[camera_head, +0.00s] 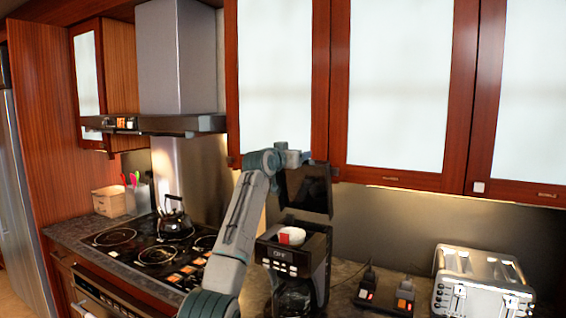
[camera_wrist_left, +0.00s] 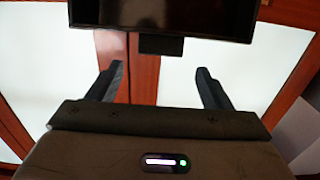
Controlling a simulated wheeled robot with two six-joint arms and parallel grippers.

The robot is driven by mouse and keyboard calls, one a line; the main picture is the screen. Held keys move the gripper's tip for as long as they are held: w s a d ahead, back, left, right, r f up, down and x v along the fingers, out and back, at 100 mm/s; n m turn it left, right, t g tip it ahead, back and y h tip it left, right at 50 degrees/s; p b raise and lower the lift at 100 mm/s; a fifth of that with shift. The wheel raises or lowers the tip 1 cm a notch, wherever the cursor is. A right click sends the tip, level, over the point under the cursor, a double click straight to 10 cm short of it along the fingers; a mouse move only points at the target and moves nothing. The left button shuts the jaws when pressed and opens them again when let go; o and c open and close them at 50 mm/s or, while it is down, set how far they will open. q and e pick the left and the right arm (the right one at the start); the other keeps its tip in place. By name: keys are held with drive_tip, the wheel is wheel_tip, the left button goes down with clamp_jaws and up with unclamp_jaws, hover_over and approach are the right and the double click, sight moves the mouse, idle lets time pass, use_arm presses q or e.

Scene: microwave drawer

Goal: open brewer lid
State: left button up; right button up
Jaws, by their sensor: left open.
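The brewer (camera_head: 318,250) is a black coffee machine on the counter in the head view. Its lid (camera_head: 308,192) stands raised, roughly upright, above the back of the machine. The open top shows a white cup-like piece with red on it (camera_head: 291,236). A glass carafe (camera_head: 292,298) sits below. My left gripper (camera_head: 302,157) is up at the lid's top edge; whether it touches the lid cannot be told. In the left wrist view its two fingers (camera_wrist_left: 160,72) are apart with nothing between them. A dark glossy panel, apparently the lid (camera_wrist_left: 165,18), lies beyond the fingertips. My right gripper is not in view.
Wall cabinets (camera_head: 397,85) with pale panels hang close behind and above my gripper. A toaster (camera_head: 483,280) and small dark items (camera_head: 385,290) stand right of the brewer. A stove (camera_head: 150,250) with a kettle (camera_head: 174,218) is to the left, under a range hood (camera_head: 160,124).

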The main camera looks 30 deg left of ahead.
use_arm(q)
drive_tip(key=s+b, duration=0.4)
drive_tip(key=s, duration=0.4)
drive_tip(key=shift+s+a+r, duration=0.15)
drive_tip(key=shift+s+r, duration=0.1)
drive_tip(key=shift+s, duration=0.1)
drive_tip(key=shift+w, duration=0.1)
